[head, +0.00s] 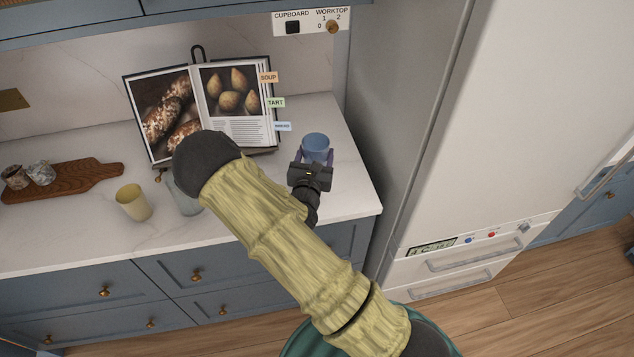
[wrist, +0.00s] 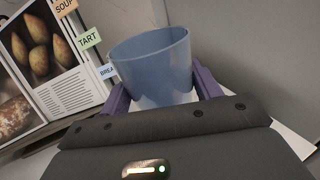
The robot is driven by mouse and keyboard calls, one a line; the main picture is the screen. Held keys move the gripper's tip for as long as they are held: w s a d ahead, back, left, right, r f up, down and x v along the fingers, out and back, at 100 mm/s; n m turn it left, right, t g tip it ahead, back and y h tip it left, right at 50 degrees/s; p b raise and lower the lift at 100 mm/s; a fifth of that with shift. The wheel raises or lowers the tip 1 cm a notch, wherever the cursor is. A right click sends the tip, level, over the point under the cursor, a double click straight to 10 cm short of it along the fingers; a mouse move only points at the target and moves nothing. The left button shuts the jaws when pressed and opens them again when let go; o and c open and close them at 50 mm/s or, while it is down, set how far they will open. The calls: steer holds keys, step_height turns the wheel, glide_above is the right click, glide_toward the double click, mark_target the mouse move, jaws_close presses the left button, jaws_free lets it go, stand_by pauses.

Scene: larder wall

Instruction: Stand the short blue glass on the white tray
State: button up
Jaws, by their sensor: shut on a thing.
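The short blue glass (head: 316,146) is upright between the fingers of my gripper (head: 313,160), at the right end of the worktop. In the wrist view the blue glass (wrist: 150,58) fills the space between the purple fingers of my gripper (wrist: 162,90), which are shut on it from both sides. Its open rim faces up. I cannot tell whether its base touches the worktop. I cannot make out a white tray in either view.
An open cookbook (head: 232,105) stands on the worktop (head: 75,232) left of the glass. A yellow cup (head: 133,203) and a bluish-grey glass (head: 183,199), partly behind my arm, stand further left. A wooden board (head: 85,178) bears small jars. The fridge (head: 510,110) stands right.

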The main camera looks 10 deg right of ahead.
mark_target(306, 140)
steer(key=w, duration=0.2)
steer(key=w+a+b, duration=0.1)
steer(key=w, duration=0.3)
steer(key=shift+a+r+b, duration=0.2)
steer(key=shift+r+b, duration=0.05)
steer(key=shift+b, duration=0.15)
steer(key=shift+f+p, duration=0.55)
steer(key=shift+f, duration=2.4)
steer(key=shift+f, duration=0.1)
steer(key=shift+s+f+p, duration=0.1)
steer(key=shift+f+p, duration=0.25)
steer(key=shift+f, duration=1.65)
steer(key=o, duration=1.2)
steer(key=shift+f, duration=0.1)
steer(key=shift+o, duration=0.2)
